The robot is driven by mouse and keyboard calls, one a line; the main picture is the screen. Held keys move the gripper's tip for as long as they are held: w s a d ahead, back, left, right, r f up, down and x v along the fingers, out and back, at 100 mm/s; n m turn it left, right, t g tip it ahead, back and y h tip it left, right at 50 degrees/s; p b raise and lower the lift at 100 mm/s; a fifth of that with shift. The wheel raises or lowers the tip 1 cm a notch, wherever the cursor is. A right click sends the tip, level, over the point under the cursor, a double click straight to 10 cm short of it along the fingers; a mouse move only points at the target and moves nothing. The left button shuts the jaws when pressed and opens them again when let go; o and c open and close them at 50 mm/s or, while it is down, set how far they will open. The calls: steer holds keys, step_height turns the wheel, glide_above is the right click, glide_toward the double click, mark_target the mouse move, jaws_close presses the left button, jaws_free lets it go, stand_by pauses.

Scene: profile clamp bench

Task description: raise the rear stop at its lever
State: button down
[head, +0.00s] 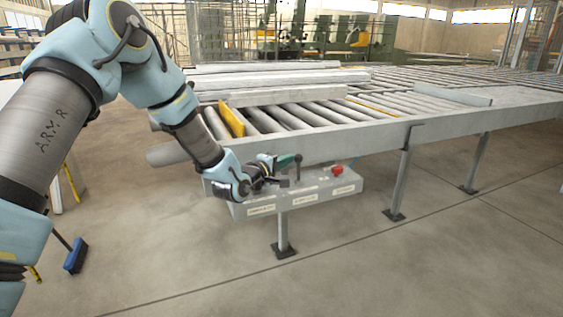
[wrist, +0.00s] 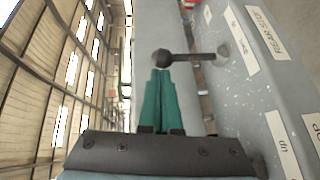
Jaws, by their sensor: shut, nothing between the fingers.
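The lever (wrist: 190,57) has a dark ball knob on a short rod that stands out from the grey control box (head: 318,190). A label reading REAR STOP (wrist: 268,32) sits beside its base in the wrist view. In the head view the lever (head: 298,166) is small, just right of my fingers. My gripper (wrist: 160,72) has green fingers, shut and empty, their tips close to the knob. I cannot tell whether they touch it. My gripper (head: 289,159) is above the box in the head view. I cannot tell which part is the rear stop.
A red button (head: 337,170) is on the box right of the lever. The roller conveyor (head: 390,130) runs behind, with long profiles (head: 270,80) and a yellow plate (head: 231,120) on it. A blue broom (head: 76,256) stands at left. The floor in front is clear.

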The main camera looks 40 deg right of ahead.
mark_target(298, 158)
steer(key=d+y, duration=0.1)
steer(key=m, duration=0.1)
steer(key=s+d+y, duration=0.1)
steer(key=shift+d+r+m+y, duration=0.3)
steer(key=shift+r, duration=0.1)
steer(key=shift+s+d+r+b, duration=0.1)
steer(key=shift+s+d+b, duration=0.05)
steer(key=shift+d+b, duration=0.25)
steer(key=shift+s, duration=0.1)
steer(key=shift+r, duration=0.1)
